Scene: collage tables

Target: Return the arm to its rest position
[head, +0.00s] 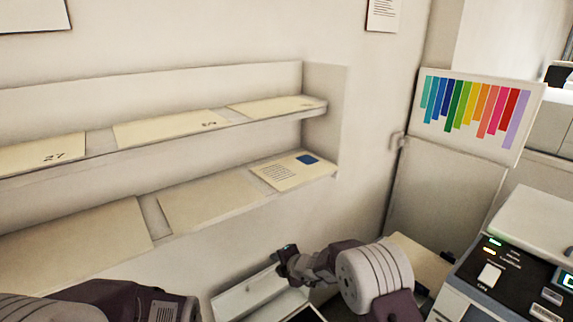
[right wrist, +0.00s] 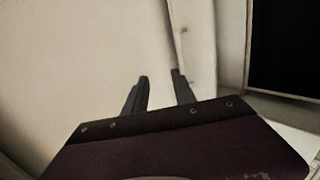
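My right gripper (head: 284,262) is at the lower middle of the head view, in front of the wall and below the lower shelf. In the right wrist view its two dark fingers (right wrist: 160,78) stand apart with nothing between them. Pale surfaces lie beyond the fingertips. My right arm comes in from the bottom right. Part of my left arm shows at the bottom left of the head view, but its gripper is out of sight.
Two wall shelves carry flat cream sheets; one sheet (head: 290,171) has text and a blue patch. A white tray (head: 240,297) lies beneath my right gripper. A machine with a control panel (head: 510,285) stands at the right, below a colour-bar chart (head: 472,112).

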